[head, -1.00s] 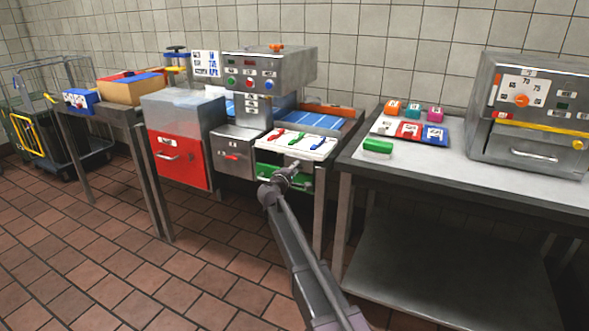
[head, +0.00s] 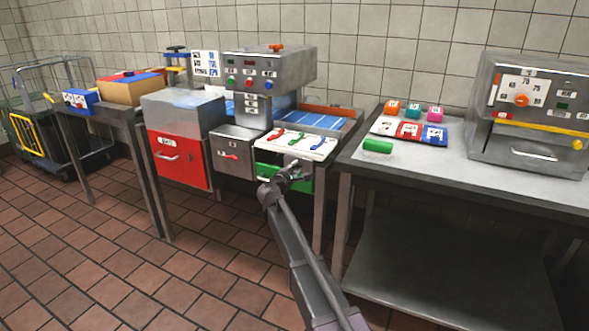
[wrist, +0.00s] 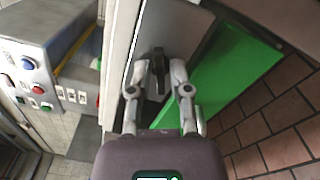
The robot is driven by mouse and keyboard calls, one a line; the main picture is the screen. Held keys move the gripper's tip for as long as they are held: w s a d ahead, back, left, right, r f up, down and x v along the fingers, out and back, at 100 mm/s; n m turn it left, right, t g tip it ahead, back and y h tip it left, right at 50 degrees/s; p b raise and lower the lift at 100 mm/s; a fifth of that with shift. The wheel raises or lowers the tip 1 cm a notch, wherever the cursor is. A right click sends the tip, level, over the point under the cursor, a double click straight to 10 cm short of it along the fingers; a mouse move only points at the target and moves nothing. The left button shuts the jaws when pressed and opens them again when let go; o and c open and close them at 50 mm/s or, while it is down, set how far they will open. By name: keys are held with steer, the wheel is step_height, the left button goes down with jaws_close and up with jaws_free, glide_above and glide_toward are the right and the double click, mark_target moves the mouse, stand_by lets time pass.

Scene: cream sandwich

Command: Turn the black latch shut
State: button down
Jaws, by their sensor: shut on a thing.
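The black latch (wrist: 158,62) stands out from the light grey metal face in the wrist view. My gripper (wrist: 155,74) has one finger on each side of the latch and is closed on it. The latch runs roughly upright in the wrist picture. In the head view my gripper (head: 297,172) is at the front of the machine, just under the white tray, and it hides the latch there. A green panel (wrist: 222,72) lies just right of the latch in the wrist view.
The white tray (head: 315,150) with red, green and blue handles is directly above my gripper. A red drawer (head: 178,160) is to the left. A steel table (head: 455,185) with a green block (head: 377,146) stands to the right. The tiled floor in front is clear.

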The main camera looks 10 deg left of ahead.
steer(key=n, duration=0.6)
steer(key=shift+n, duration=0.3)
steer(key=n, duration=0.6)
steer(key=shift+w+n, duration=0.1)
steer(key=shift+n, duration=0.3)
steer(key=c, duration=0.6)
jaws_free()
steer(key=shift+o, duration=0.2)
steer(key=shift+s, duration=0.2)
steer(key=v, duration=1.1)
steer(key=shift+s+a, duration=0.15)
steer(key=shift+s, duration=0.2)
